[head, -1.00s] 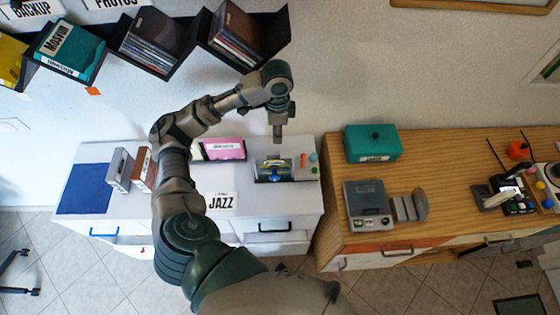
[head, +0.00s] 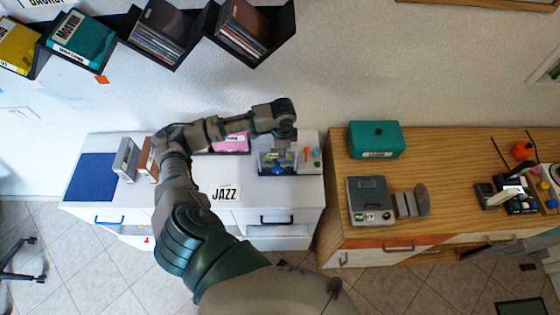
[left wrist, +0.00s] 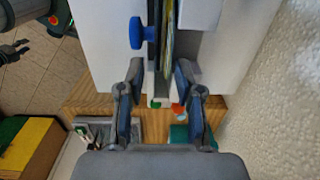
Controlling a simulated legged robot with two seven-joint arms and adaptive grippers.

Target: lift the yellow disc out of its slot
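The yellow disc (left wrist: 169,45) stands on edge in a narrow slot in the left wrist view, seen as a thin yellow-green strip. The slotted holder (head: 300,169) sits on the white cabinet, with a blue knob (left wrist: 137,33) at its front that also shows in the head view (head: 278,171). My left gripper (left wrist: 154,66) is open, its fingers spread to either side of the disc's line, holding nothing. In the head view the left gripper (head: 284,143) is above the holder, and its fingertips are hard to make out.
A pink case (head: 235,144) is left of the holder, partly behind my arm. A teal box (head: 374,140) and a grey player (head: 369,201) sit on the wooden cabinet. Slanted wall shelves (head: 172,62) hold discs at upper left.

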